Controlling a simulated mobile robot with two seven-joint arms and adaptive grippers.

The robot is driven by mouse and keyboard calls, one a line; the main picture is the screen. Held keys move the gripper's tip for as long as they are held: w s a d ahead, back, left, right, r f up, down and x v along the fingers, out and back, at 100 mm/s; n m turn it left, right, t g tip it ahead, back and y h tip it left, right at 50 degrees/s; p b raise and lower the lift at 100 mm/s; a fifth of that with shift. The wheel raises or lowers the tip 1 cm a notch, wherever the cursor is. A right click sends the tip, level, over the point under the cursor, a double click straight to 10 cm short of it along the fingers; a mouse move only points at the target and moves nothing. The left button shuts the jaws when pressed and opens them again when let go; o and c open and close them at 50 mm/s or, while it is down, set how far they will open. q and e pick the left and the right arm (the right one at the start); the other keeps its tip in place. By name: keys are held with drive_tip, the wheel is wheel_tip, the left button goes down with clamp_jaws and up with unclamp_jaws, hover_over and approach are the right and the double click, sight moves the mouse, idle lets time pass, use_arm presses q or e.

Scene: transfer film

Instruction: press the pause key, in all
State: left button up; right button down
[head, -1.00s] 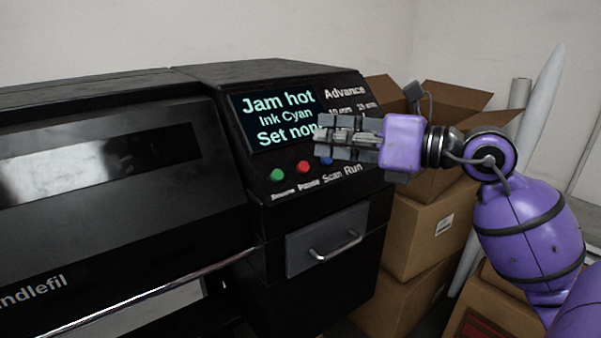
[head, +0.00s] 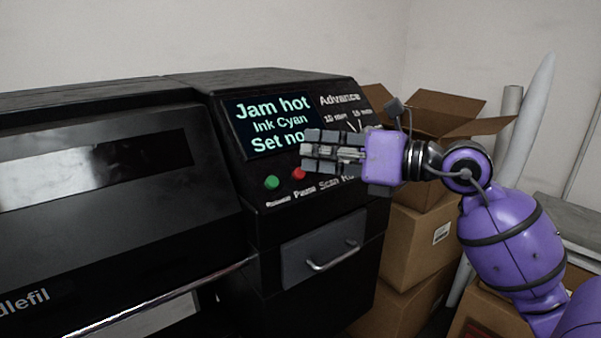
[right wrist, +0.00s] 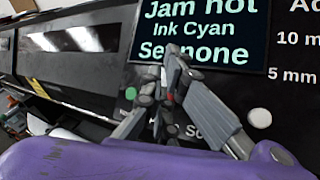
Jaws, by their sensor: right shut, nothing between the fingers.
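The pause key is the red button (head: 298,173) above the "Pause" label on the black machine's control panel (head: 255,190). A green button (head: 271,182) sits just left of it. My right gripper (head: 308,151) is shut and empty, its fingertips in front of the panel just above and right of the red button. In the right wrist view the shut fingertips (right wrist: 172,75) overlap the lower edge of the screen, and only a bit of red shows between the finger parts. The gap between fingertips and panel cannot be told. My left gripper is out of view.
The lit screen (head: 265,122) reads "Jam hot, Ink Cyan". A white button (right wrist: 259,118) shows right of the fingers in the wrist view. A drawer with a handle (head: 325,250) is below the panel. Open cardboard boxes (head: 420,240) stand to the right.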

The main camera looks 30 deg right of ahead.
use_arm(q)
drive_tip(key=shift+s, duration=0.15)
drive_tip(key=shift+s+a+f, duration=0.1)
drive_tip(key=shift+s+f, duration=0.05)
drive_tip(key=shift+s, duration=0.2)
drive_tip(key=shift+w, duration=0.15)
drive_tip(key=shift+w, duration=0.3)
use_arm(e)
drive_tip(key=shift+w+f, duration=0.1)
drive_tip(key=shift+f, duration=0.05)
drive_tip(key=shift+w+f, duration=0.2)
drive_tip(key=shift+w, duration=0.05)
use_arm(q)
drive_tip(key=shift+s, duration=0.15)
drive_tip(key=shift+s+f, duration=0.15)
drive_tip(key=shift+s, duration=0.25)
use_arm(e)
drive_tip(key=shift+w+f, duration=0.1)
